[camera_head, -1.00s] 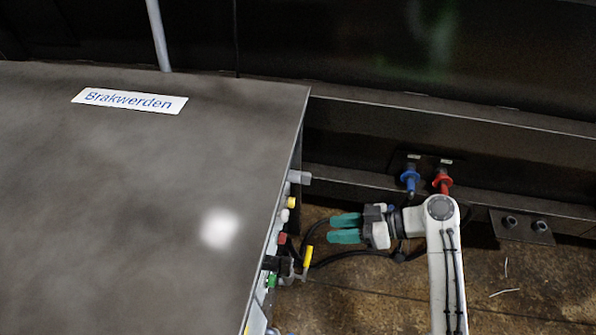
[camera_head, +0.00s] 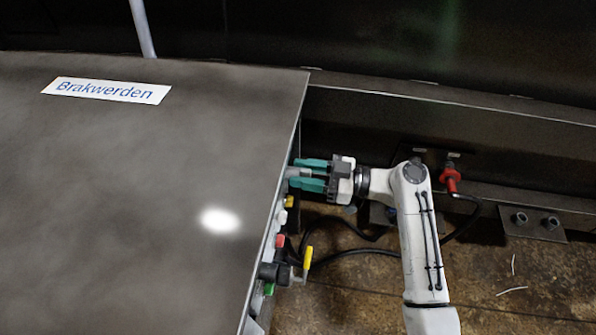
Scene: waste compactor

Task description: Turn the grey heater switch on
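The grey heater switch (camera_head: 299,172) is a small grey knob sticking out of the right side of the big dark box, near its far end. My gripper (camera_head: 312,174) has two teal fingers pointing left at the box. The fingers are apart, one on each side of the grey switch, with the switch between their tips. A small gap seems to show between fingers and switch; whether either touches it is hard to tell from above. The face of the switch and its turn position are hidden.
The dark box top (camera_head: 150,200) carries a "Brakwerden" label (camera_head: 106,91). Below the switch on its side are a yellow knob (camera_head: 289,201), a red knob (camera_head: 280,241), a yellow lever (camera_head: 308,257) and a green knob (camera_head: 269,289). A red wall connector (camera_head: 450,180) and black cables lie right of the box.

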